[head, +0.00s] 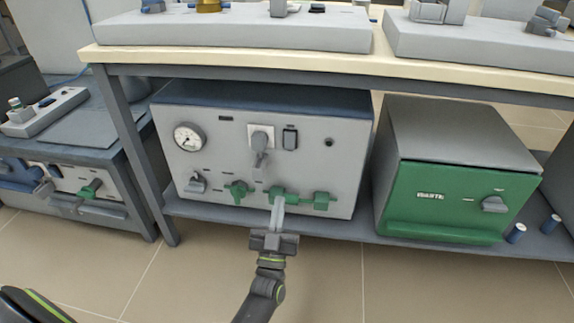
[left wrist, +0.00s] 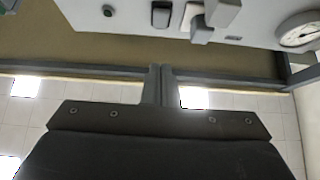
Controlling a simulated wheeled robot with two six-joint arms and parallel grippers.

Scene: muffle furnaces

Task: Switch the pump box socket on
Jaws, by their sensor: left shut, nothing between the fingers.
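The pump box (head: 225,165) is a grey box on the shelf under the bench. Its front has a white socket (head: 262,131) with a grey plug (head: 260,157) in it. A dark rocker switch (head: 290,138) sits just right of the socket; its position is too small to tell. In the left wrist view the switch (left wrist: 161,14) and the plug (left wrist: 200,34) show at the top edge. My left gripper (head: 278,203) is shut and empty, in front of the lower part of the panel, below the switch in the picture. Its closed fingers show in the left wrist view (left wrist: 160,70).
A round gauge (head: 188,137), a grey knob (head: 196,183) and green valve handles (head: 238,190) are on the same panel. A green-fronted waste box (head: 450,205) stands to the right. The bench top (head: 320,62) overhangs the panel. The floor in front is clear.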

